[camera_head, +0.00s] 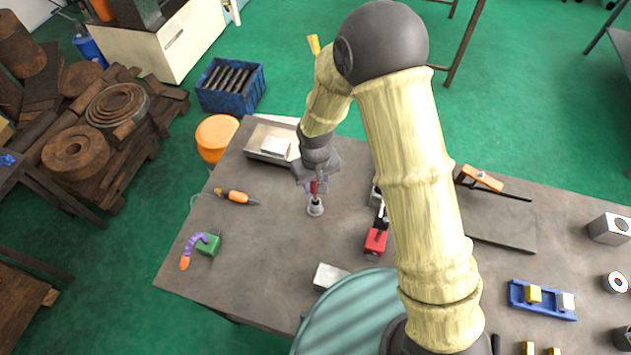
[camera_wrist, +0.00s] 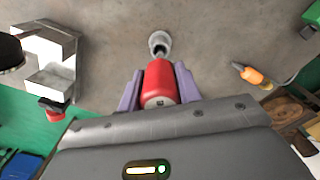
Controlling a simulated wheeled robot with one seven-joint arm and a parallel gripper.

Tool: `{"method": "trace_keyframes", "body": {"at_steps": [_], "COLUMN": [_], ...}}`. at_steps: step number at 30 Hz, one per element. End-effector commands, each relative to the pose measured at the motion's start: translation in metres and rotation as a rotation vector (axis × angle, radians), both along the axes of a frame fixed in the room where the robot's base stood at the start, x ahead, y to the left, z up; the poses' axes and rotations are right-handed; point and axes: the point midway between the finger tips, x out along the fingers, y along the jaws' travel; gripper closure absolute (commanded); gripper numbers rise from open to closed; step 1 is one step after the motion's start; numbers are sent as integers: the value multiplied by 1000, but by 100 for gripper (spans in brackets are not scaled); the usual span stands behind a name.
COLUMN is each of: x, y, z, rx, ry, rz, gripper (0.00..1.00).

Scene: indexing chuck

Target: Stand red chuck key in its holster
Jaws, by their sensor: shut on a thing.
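The red chuck key (camera_head: 320,188) is held between the purple fingers of my gripper (camera_head: 315,187). In the wrist view its red handle (camera_wrist: 160,80) fills the gap between both fingers (camera_wrist: 158,88). The holster (camera_head: 315,208), a small grey flared cup, stands on the table just below the key. In the wrist view the holster's round rim (camera_wrist: 159,40) shows just beyond the far end of the key. The key's lower end is hidden or too small to see, so I cannot tell whether it is inside the holster.
A red-and-black tool (camera_head: 376,241) lies right of the holster. A grey tray (camera_head: 262,153) is behind it. An orange-handled tool (camera_head: 237,197) and a green block with a purple-and-orange piece (camera_head: 208,244) lie to the left. A white block (camera_head: 329,276) is in front. Nearby tabletop is bare.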

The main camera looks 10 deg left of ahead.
Motion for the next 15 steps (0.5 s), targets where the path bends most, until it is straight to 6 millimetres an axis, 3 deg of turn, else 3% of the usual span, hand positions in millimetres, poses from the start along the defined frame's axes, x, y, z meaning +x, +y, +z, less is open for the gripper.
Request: {"method": "trace_keyframes", "body": {"at_steps": [15], "x": [0], "y": [0], "z": [-11], "rx": [1], "ry": [-1], "rz": [0], "gripper": [94]}}
